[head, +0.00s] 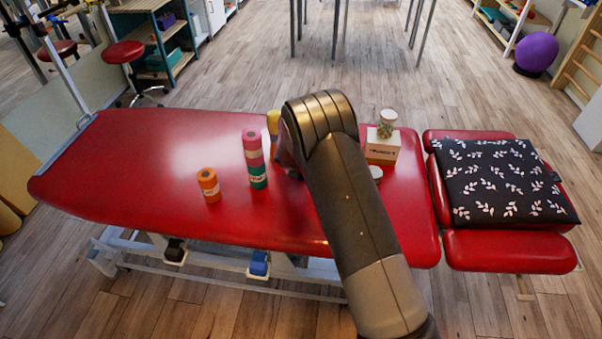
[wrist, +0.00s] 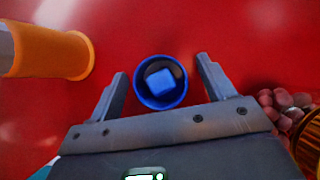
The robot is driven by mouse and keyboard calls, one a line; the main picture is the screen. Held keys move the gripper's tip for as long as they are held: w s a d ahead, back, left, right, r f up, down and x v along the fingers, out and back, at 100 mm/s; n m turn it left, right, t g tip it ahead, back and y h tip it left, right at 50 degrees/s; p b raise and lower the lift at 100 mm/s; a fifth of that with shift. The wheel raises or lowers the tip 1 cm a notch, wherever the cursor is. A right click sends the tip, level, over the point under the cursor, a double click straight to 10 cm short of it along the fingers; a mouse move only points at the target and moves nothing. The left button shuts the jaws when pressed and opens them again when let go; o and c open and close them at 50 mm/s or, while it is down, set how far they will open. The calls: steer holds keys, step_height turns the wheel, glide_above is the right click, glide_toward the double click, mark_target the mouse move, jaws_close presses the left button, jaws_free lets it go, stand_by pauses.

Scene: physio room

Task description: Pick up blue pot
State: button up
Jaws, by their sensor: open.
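The blue pot (wrist: 139,91) stands upright on the red couch top in the wrist view, seen from above, with a lighter blue block (wrist: 160,79) inside it. My gripper (wrist: 162,66) is open above it. One finger is on each side of the pot in the picture, with a gap of red showing on both sides. Nothing is held. In the head view my arm hides the pot and most of the gripper.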

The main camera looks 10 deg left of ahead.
steer(key=c, duration=1.1)
steer(key=shift+o, duration=0.2)
